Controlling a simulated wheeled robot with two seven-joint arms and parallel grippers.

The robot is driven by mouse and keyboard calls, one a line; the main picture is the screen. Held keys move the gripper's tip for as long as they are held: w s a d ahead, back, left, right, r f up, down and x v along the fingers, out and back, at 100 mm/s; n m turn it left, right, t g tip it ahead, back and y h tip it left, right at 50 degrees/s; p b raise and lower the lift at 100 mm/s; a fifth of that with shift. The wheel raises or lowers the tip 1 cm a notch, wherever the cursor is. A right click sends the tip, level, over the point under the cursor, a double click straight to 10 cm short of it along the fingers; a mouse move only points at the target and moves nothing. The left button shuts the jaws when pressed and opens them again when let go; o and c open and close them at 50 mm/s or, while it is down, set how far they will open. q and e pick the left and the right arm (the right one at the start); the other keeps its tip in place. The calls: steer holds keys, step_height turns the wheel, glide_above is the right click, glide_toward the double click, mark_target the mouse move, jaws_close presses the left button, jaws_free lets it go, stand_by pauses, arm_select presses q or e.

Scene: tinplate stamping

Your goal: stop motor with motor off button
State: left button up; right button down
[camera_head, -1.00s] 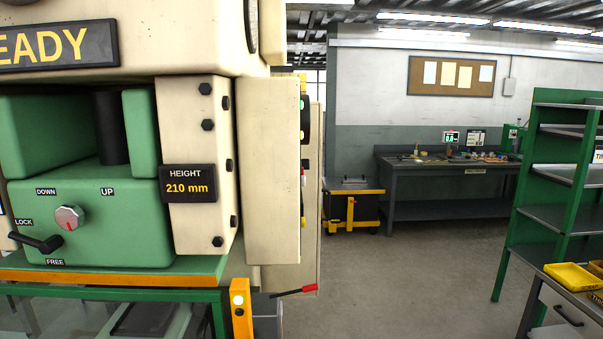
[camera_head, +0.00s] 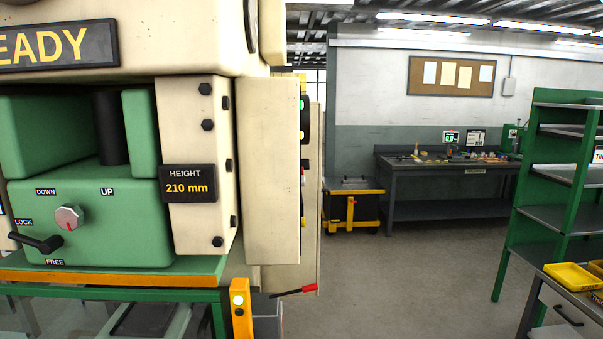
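The stamping press (camera_head: 268,170) fills the left half of the head view, with a cream frame and a green lower block. On the right side of its cream cabinet, a narrow strip of controls (camera_head: 304,130) shows edge-on, with green, orange and red spots. I cannot tell which of these is the motor off button. A sign reading "READY" (camera_head: 50,45) is at the top left, and a plate reads "HEIGHT 210 mm" (camera_head: 188,184). Neither of my grippers is in view.
A lever with a red grip (camera_head: 308,288) sticks out low beside an orange post (camera_head: 240,305) with a lit lamp. A yellow and black cart (camera_head: 352,205), a workbench (camera_head: 440,185) and a green shelf rack (camera_head: 545,210) stand to the right. The floor between is clear.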

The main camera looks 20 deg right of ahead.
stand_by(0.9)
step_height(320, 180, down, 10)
steer(key=b, duration=1)
